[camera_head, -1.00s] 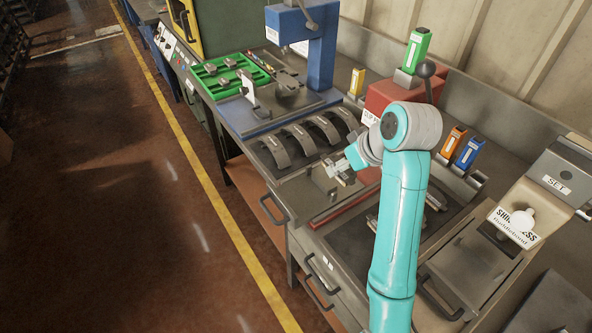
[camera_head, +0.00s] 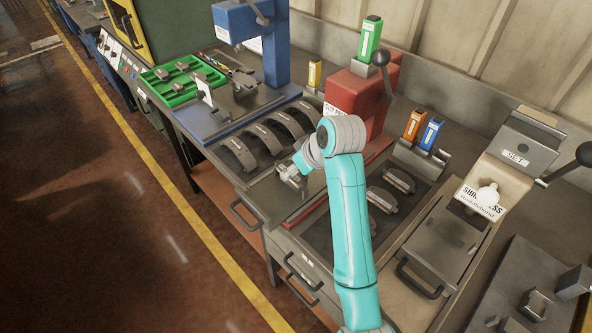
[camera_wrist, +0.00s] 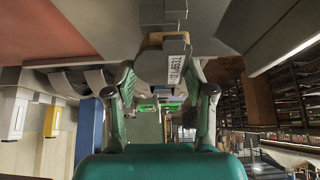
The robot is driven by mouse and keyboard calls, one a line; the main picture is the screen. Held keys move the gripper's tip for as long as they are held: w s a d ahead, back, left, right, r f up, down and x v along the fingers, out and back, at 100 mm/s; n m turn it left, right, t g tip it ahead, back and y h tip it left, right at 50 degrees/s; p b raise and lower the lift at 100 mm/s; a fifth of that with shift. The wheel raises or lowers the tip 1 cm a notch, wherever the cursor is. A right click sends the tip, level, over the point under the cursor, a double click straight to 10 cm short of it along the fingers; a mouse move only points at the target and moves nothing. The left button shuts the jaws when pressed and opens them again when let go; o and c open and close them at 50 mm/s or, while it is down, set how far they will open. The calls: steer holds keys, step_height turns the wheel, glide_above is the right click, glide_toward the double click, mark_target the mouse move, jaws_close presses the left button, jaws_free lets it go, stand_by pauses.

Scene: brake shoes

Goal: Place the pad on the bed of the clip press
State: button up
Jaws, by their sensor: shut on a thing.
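In the head view my gripper (camera_head: 291,176) is low over the grey metal plate (camera_head: 262,200) in front of the red clip press (camera_head: 357,98). This plate looks like the press bed. The arm hides part of the press's front and bed. I cannot tell whether the pad touches the bed.
A dark mat (camera_head: 318,236) with several pads (camera_head: 383,199) lies right of the press. Several curved shoes (camera_head: 238,153) stand to its left, beyond them a blue press (camera_head: 277,50) and a green tray (camera_head: 184,82). Orange (camera_head: 414,124) and blue (camera_head: 432,133) boxes stand behind the mat.

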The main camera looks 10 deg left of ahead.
steer(key=shift+f, duration=0.5)
steer(key=shift+f, duration=0.1)
steer(key=o, duration=1.4)
steer(key=shift+d+r, duration=0.15)
steer(key=shift+r, duration=0.15)
steer(key=v, duration=0.2)
steer(key=shift+s+r, duration=0.1)
steer(key=shift+r, duration=0.15)
steer(key=s+d, duration=0.7)
steer(key=d, duration=0.2)
steer(key=shift+s+d, duration=0.2)
steer(key=shift+s, duration=0.15)
steer(key=shift+f, duration=0.1)
